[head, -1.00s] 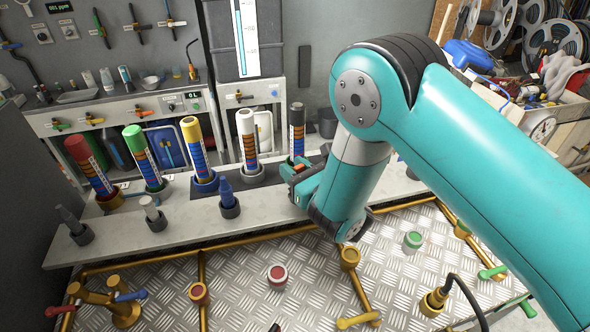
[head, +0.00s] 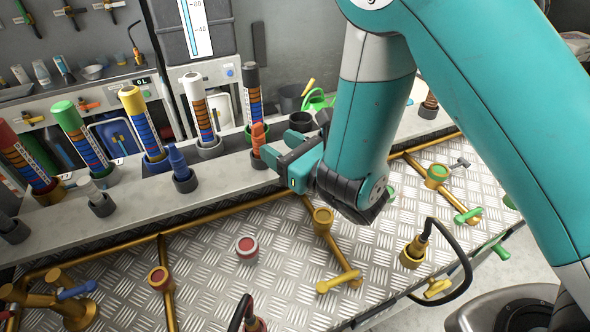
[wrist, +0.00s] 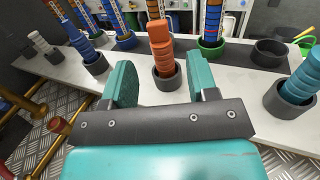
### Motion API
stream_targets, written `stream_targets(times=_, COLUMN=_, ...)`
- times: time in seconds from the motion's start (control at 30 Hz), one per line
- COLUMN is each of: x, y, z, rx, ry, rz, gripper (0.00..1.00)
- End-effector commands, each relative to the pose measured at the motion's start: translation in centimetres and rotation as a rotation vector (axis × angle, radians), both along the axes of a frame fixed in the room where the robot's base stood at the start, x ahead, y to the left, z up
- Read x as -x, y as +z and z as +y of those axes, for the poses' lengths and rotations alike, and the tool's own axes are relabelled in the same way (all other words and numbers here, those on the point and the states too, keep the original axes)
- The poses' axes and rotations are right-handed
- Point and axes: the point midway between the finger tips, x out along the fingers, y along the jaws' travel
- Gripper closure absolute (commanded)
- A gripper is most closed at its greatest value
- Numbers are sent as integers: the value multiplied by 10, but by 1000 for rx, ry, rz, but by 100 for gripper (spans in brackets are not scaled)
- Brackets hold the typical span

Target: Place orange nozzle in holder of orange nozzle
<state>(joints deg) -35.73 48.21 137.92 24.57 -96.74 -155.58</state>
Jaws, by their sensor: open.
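The orange nozzle (head: 258,136) stands upright in a dark round holder (head: 261,162) on the grey ledge. In the wrist view the orange nozzle (wrist: 161,45) rises from the holder (wrist: 168,80), its lower end hidden inside the rim. My gripper (head: 277,148) is beside the nozzle at its right in the head view. In the wrist view my gripper (wrist: 162,74) is open, with one teal finger on each side and a gap between them and the nozzle. Nothing is held in it.
A blue nozzle (head: 178,163) and a grey nozzle (head: 93,192) stand in holders to the left. An empty dark holder (head: 301,121) is behind the gripper. A teal nozzle (wrist: 304,75) stands at the right. Tall coloured tubes line the back; brass pipes cross the metal floor plate.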

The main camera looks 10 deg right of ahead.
Motion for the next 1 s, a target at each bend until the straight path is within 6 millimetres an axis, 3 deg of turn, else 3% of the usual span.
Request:
stream_targets(times=0.27, x=25, y=-1, z=-20, rx=0, ry=0, rz=0, gripper=46)
stream_targets(times=0.43, x=26, y=2, z=-23, rx=-12, ry=-8, rz=14, gripper=46)
stream_targets(times=0.53, x=18, y=6, z=-29, rx=-88, ry=-60, rz=120, gripper=46)
stream_targets(times=0.67, x=3, y=12, z=-49, rx=-353, ry=-221, rz=450, gripper=46)
stream_targets(times=0.77, x=2, y=17, z=-66, rx=-647, ry=-397, rz=776, gripper=46)
stream_targets(times=0.87, x=15, y=22, z=-75, rx=-958, ry=-579, rz=1101, gripper=46)
stream_targets(times=1.0, x=54, y=36, z=-80, rx=-1348, ry=-873, rz=1512, gripper=46)
